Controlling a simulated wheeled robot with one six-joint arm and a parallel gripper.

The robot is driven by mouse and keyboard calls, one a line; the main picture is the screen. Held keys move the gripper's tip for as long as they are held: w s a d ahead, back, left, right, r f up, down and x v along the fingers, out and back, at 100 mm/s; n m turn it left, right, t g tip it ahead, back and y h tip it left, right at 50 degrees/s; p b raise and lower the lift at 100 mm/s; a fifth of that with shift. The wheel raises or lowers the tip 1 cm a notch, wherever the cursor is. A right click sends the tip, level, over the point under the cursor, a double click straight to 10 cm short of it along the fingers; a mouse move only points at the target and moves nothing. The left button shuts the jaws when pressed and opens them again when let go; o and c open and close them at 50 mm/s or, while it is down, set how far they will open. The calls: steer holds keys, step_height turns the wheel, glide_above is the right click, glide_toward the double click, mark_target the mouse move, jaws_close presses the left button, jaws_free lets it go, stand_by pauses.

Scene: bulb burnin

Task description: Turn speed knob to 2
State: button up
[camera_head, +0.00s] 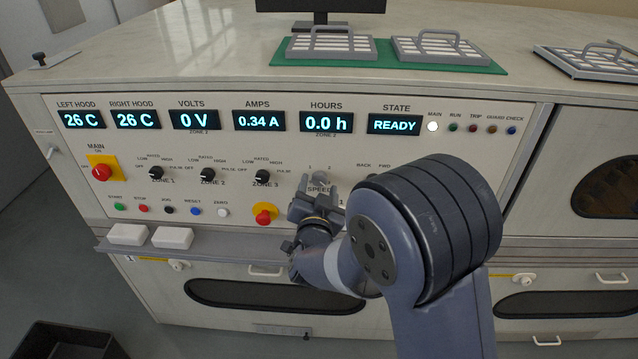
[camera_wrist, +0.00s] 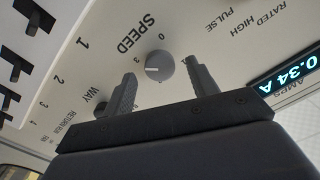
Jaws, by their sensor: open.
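The speed knob (camera_wrist: 158,66) is a small round grey dial below and to the right of the printed word SPEED in the wrist view. Its white mark lies on its left side, roughly toward a printed 3; a 0 is printed above it. My gripper (camera_wrist: 163,82) is open, with one finger to each side of the knob in this view and its tips just short of or beside it. Contact cannot be told. In the head view my gripper (camera_head: 316,194) is at the SPEED label, with the knob (camera_head: 320,178) just behind it, partly hidden.
A red emergency button on yellow (camera_head: 265,214) sits left of my gripper. A WAY knob (camera_wrist: 101,100) lies near one finger. A shelf with two white blocks (camera_head: 172,237) juts out below the panel. The state display (camera_head: 394,125) reads READY.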

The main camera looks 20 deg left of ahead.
steer(key=shift+x, duration=0.75)
steer(key=shift+c, duration=0.4)
steer(key=c, duration=0.9)
